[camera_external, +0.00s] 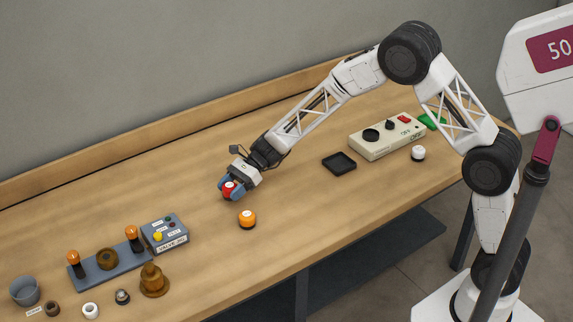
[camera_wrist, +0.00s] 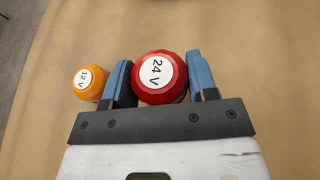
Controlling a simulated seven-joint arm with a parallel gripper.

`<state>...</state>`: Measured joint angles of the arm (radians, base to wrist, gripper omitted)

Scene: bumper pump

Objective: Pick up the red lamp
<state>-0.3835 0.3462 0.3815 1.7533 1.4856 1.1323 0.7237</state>
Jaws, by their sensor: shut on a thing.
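The red lamp (camera_wrist: 160,78) is a round red dome with a white label reading "24 V". In the wrist view it sits between the two blue fingers of my gripper (camera_wrist: 161,82), which are shut on it. In the external view the red lamp (camera_external: 229,187) shows between the fingers of my gripper (camera_external: 232,190), over the middle of the bench. I cannot tell whether it touches the bench or is just above it. An orange lamp labelled "12 V" (camera_wrist: 89,82) is just outside the left finger; it also stands on the bench in the external view (camera_external: 247,219).
On the wooden bench (camera_external: 330,220), a black tray (camera_external: 339,163), a beige control box (camera_external: 387,136) and a white-topped lamp (camera_external: 418,153) are at right. A blue-grey valve box (camera_external: 164,233), a brass part (camera_external: 153,281) and a grey cup (camera_external: 25,291) are at left.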

